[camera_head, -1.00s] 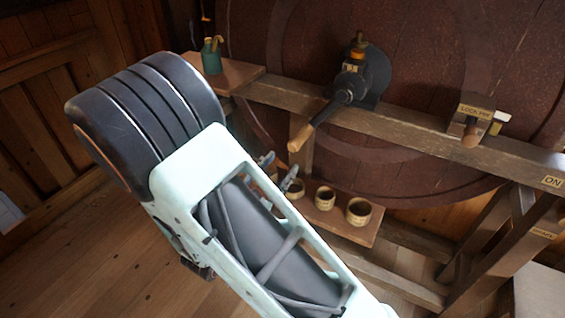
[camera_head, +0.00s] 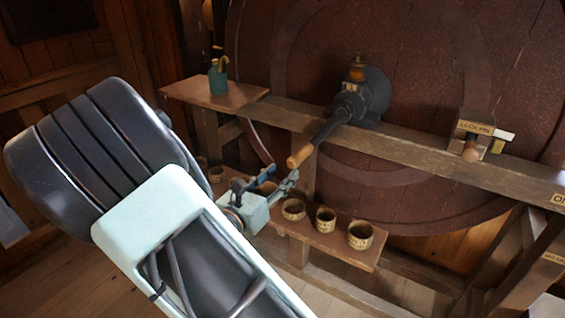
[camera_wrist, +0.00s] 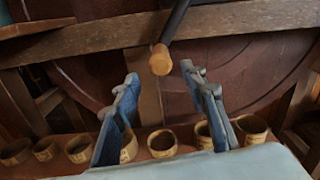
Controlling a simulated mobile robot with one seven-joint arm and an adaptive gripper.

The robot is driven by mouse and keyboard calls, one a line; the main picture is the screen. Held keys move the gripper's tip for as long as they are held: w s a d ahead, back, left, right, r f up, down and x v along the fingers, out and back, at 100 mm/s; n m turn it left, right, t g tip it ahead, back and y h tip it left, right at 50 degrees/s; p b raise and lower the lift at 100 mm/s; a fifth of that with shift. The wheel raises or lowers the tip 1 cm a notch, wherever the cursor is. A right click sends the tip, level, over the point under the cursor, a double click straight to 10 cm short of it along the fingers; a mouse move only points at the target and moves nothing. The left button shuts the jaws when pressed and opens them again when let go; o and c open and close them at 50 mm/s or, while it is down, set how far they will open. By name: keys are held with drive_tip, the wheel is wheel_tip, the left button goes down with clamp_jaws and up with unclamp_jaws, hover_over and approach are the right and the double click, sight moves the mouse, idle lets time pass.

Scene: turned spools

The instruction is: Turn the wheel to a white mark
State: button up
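The large dark red wheel (camera_head: 440,60) stands upright behind a wooden beam. A black crank (camera_head: 328,128) on the beam slants down to the left and ends in a light wooden handle (camera_head: 300,156). The handle also shows in the wrist view (camera_wrist: 160,60), centred just beyond the fingertips. My gripper (camera_head: 265,183) is open and empty, below and left of the handle and apart from it. Its two blue fingers (camera_wrist: 160,78) are spread wide in the wrist view. I cannot make out a white mark on the wheel with certainty.
A "LOCK PIN" block (camera_head: 473,128) with a wooden knob sits on the beam, a white tab (camera_head: 503,134) beside it. Several small cups line a low shelf (camera_head: 330,245) below the handle. A green pot (camera_head: 218,78) stands on a side shelf (camera_head: 190,92).

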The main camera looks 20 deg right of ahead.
sight(301, 155)
drive_tip(key=b+x, duration=0.1)
drive_tip(key=x, duration=0.9)
drive_tip(key=shift+w+d, duration=0.25)
drive_tip(key=shift+d, duration=0.1)
drive_tip(key=shift+c, duration=0.4)
clamp_jaws()
